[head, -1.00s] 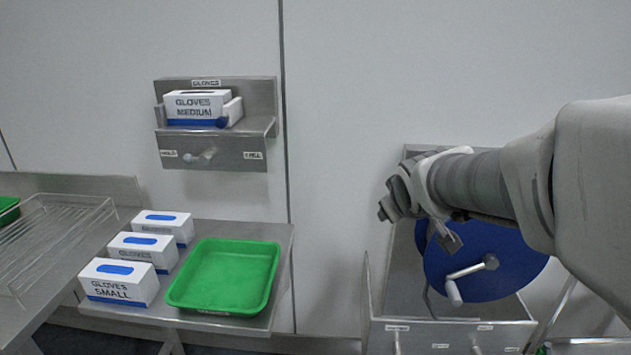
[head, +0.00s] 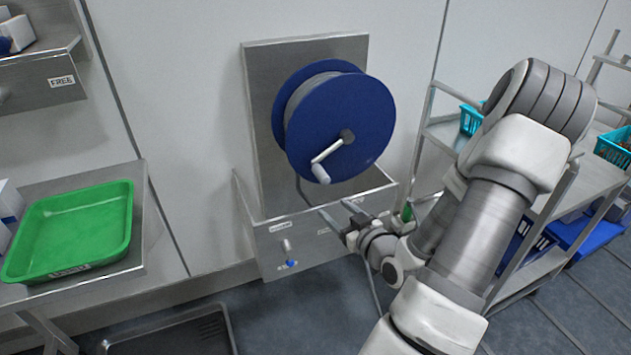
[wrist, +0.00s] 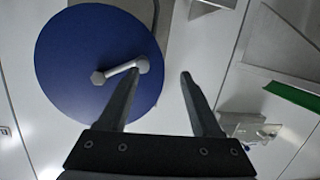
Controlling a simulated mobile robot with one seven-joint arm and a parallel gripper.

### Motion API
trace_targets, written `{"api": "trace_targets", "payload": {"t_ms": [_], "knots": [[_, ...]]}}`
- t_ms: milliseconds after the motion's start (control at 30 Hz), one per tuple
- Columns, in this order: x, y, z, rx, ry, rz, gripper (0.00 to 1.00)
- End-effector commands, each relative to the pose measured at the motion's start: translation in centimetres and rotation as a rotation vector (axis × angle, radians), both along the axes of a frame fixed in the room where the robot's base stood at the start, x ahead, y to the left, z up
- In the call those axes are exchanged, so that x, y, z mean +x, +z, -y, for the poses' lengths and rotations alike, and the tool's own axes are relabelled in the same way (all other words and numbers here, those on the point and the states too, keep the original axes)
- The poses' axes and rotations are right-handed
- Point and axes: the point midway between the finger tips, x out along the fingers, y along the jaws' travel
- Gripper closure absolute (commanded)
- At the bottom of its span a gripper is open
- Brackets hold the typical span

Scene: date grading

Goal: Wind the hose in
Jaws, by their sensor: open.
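The hose reel (head: 355,115) is a blue disc drum on a steel back plate, with grey hose wound behind its front flange. Its crank (head: 328,153) runs down and left from the hub to a pale handle (head: 321,174). A length of grey hose (head: 302,190) hangs from the drum, and some hose shows below the steel box. My gripper (head: 344,212) is open and empty, below and right of the crank handle. In the wrist view the blue disc (wrist: 75,50) fills the left and the crank (wrist: 122,73) appears close to the left finger of my gripper (wrist: 161,75).
A steel box (head: 290,240) with a blue-tipped valve (head: 291,263) sits under the reel. A green tray (head: 70,225) is on a shelf at left. A steel rack (head: 560,205) with teal baskets stands at right. A dark floor tray (head: 175,335) lies below.

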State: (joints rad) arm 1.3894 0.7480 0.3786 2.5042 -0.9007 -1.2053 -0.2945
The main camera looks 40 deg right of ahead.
Motion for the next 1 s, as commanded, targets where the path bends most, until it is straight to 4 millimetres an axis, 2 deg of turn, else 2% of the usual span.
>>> {"api": "trace_targets", "payload": {"t_ms": [33, 200, 367, 900, 1000], "knots": [[-1.1, -0.7, 0.4, 0.034, -0.032, 0.051, 0.34], [-3.0, -0.1, 1.1, 0.091, -0.097, 0.187, 0.34], [-3.5, 0.1, 1.4, 0.102, -0.117, 0.229, 0.34], [-0.7, -0.3, 2.1, 0.097, -0.115, 0.227, 0.34], [1.7, 0.2, 2.6, 0.1, -0.112, 0.229, 0.34]]}}
